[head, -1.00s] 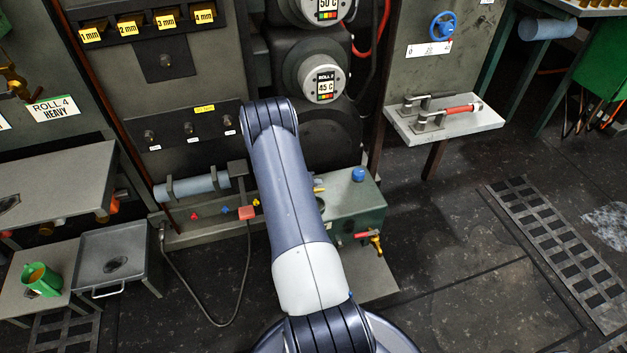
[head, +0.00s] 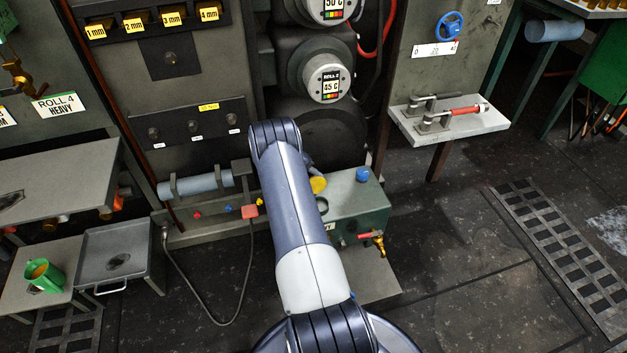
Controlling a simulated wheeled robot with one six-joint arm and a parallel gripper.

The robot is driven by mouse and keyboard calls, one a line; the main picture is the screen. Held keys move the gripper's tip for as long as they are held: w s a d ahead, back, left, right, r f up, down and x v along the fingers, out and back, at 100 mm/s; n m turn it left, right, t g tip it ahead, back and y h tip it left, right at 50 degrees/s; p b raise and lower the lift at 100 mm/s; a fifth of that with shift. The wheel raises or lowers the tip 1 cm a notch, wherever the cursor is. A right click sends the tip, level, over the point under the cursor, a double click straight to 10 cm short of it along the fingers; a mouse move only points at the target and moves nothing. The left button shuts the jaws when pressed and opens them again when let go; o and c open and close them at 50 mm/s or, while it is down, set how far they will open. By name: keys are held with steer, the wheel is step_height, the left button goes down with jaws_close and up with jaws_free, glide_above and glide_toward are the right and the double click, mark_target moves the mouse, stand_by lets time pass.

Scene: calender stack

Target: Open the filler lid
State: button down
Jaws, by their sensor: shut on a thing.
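The yellow round filler lid (head: 318,185) shows just right of my forearm, at the back left of the green tank (head: 358,205). Its round face is turned towards the camera, and it looks tilted up; the exact angle is hard to tell. A small grey-blue end part of my arm, with my gripper (head: 319,172), shows right behind the lid's upper edge. It is shut on the lid, but its fingers are mostly hidden by the lid and my arm.
A blue cap (head: 362,174) sits on the tank top, and a brass tap with a red handle (head: 373,241) on its front. A shelf (head: 455,133) is at right; the floor there is clear.

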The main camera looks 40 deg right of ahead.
steer(key=shift+w+f, duration=0.15)
stand_by(0.4)
steer(key=c, duration=1.3)
jaws_free()
steer(key=p+v, duration=0.1)
steer(key=v, duration=1)
steer(key=shift+p, duration=0.3)
steer(key=shift+d+f, duration=0.15)
steer(key=shift+d, duration=0.05)
steer(key=b+x, duration=0.2)
steer(key=x, duration=0.8)
steer(key=shift+d+f, duration=0.1)
steer(key=shift+f, duration=0.05)
steer(key=shift+s+p, duration=0.35)
steer(key=shift+p, duration=0.05)
steer(key=shift+w+b, duration=0.1)
steer(key=shift+b, duration=0.2)
